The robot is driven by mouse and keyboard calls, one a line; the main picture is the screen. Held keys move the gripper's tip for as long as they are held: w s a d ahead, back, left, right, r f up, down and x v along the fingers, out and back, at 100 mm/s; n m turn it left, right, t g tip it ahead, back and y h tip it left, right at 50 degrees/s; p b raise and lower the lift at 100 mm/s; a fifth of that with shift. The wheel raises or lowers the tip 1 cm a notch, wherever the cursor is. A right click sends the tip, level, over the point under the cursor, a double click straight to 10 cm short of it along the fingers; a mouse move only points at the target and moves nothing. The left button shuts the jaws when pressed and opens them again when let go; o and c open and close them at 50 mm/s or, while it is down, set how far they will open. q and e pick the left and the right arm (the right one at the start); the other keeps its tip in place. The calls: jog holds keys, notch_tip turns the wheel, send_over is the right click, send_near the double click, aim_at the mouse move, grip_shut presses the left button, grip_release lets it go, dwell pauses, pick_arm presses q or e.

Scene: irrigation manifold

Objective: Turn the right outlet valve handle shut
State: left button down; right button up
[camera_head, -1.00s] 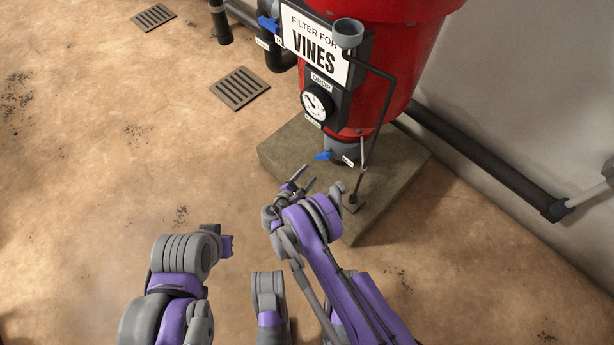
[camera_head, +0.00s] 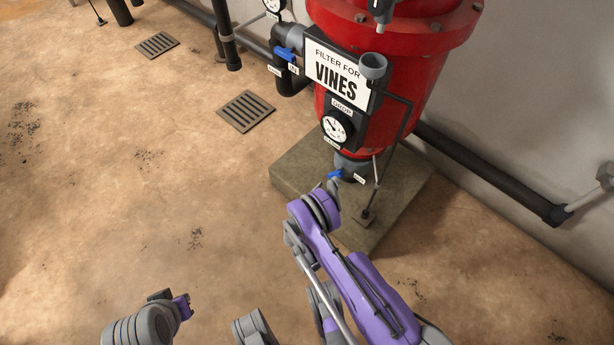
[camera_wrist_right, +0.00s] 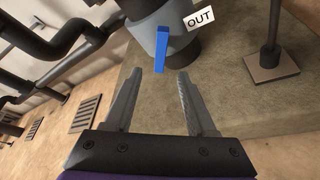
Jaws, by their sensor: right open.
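A blue valve handle (camera_wrist_right: 161,49) sits on the grey fitting under the red filter tank (camera_head: 385,85). In the right wrist view it hangs nearly straight down, beside a white OUT label (camera_wrist_right: 199,19). In the head view the same handle (camera_head: 335,175) shows small, just beyond my right wrist. My right gripper (camera_wrist_right: 157,80) is open, and the handle's lower end shows between its fingertips, with no clear contact. Its fingers are mostly hidden by my arm in the head view. The end of my left arm (camera_head: 178,306) is low at the left; its fingers cannot be made out.
The tank stands on a concrete slab (camera_head: 295,172). A thin dark post with a foot plate (camera_head: 366,218) stands right of the handle. Another blue handle (camera_head: 285,54) is higher on the left pipe. A dark pipe (camera_head: 490,175) runs along the wall. Floor at left is open, with drain grates (camera_head: 246,111).

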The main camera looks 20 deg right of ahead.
aim_at(335, 176)
jog(key=b+x, duration=0.5)
jog(key=x, duration=0.6)
jog(key=shift+d+b, duration=0.1)
jog(key=shift+b, duration=0.2)
grip_shut()
